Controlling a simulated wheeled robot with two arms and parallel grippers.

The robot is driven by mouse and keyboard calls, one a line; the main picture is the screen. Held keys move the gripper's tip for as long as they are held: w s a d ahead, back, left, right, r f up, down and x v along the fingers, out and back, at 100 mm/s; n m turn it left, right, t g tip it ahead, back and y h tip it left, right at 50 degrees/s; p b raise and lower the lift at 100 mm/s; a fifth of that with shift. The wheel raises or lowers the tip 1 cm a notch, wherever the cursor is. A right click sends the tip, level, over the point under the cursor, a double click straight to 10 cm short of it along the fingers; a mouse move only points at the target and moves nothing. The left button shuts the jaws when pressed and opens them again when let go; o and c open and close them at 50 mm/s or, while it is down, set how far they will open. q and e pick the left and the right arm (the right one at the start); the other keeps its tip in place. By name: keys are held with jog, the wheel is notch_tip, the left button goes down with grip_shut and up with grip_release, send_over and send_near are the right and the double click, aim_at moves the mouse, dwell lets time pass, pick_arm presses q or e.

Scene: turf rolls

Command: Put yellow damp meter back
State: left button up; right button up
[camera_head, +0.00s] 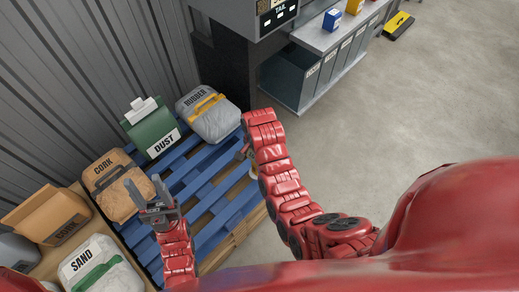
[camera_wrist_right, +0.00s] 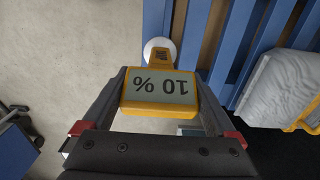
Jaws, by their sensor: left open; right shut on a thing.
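The yellow damp meter (camera_wrist_right: 160,106), with a grey display reading "10 %", sits between the two fingers of my right gripper (camera_wrist_right: 162,88) in the right wrist view. The display text is upside down there. A white round piece (camera_wrist_right: 158,47) shows at the meter's far end; whether it belongs to the meter I cannot tell. In the head view my right gripper (camera_head: 245,154) is mostly hidden behind its arm, beside the right edge of the blue pallet (camera_head: 207,187). My left gripper (camera_head: 150,194) is open and empty, near the cork bag (camera_head: 116,184).
Bags labelled rubber (camera_head: 209,113) and sand (camera_head: 101,266), a green dust container (camera_head: 151,127) and a brown cork box (camera_head: 46,215) stand along the left. A grey bin counter (camera_head: 318,39) carries blue and yellow items. A yellow-black object (camera_head: 398,25) lies on open floor.

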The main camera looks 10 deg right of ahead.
jog(key=w+d+p, duration=0.1)
jog(key=w+d, duration=0.1)
jog(key=w, duration=0.5)
jog(key=shift+w+d+f+p, duration=0.2)
jog(key=shift+d+f+p, duration=0.05)
jog(key=shift+d+p, duration=0.15)
jog(key=shift+f, duration=1.9)
